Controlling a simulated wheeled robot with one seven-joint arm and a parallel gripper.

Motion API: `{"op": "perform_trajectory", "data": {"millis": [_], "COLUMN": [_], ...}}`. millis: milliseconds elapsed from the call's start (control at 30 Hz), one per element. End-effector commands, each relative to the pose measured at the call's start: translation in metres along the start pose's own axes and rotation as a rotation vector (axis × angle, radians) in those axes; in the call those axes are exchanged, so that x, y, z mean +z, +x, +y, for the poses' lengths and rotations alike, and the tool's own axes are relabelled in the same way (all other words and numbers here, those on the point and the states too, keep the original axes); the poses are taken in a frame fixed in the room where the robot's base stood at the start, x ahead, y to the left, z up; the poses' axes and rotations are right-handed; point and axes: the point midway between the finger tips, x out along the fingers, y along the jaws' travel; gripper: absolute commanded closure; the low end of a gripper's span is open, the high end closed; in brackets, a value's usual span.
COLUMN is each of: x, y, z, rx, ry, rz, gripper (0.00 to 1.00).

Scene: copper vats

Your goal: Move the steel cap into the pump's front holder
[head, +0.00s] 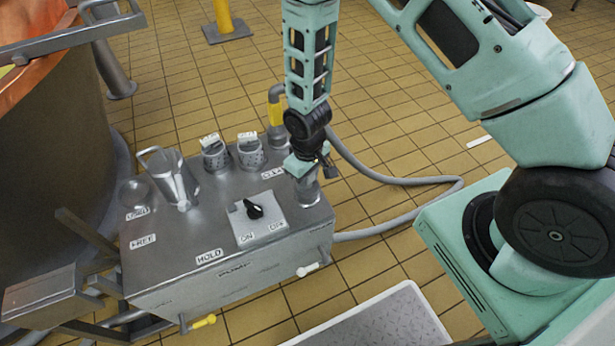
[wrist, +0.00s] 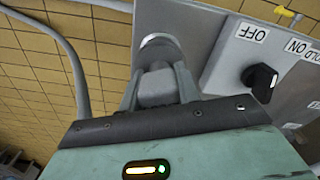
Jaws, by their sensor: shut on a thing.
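The pump (head: 175,262) is a steel box with a flat top, standing at the left of the head view. A HOLD label (head: 208,257) lies at its front top edge. My gripper (head: 310,167) is over the right end of the pump top. It is shut on a grey part that I take for the steel cap; the same part shows between the fingers in the wrist view (wrist: 157,88). A short steel cylinder (head: 308,190) stands directly below the gripper. It also shows beyond the fingertips in the wrist view (wrist: 160,48). I cannot tell whether the cap touches it.
A switch plate (head: 262,226) with a black knob (head: 254,209) sits mid-top. A steel jug (head: 168,178) and two perforated cups (head: 215,155) (head: 250,151) stand at the back. A grey hose (head: 400,180) runs right. A copper vat (head: 50,110) stands left.

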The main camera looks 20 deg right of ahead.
Motion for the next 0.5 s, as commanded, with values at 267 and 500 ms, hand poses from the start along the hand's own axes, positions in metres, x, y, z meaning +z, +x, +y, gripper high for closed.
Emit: {"op": "perform_trajectory", "data": {"millis": [267, 500], "x": [-0.0001, -0.0003], "y": [-0.0002, -0.0076], "z": [0.0000, 0.0001], "rx": [0.000, 0.000], "ry": [0.000, 0.000], "rz": [0.000, 0.001], "gripper": [0.42, 0.42]}}
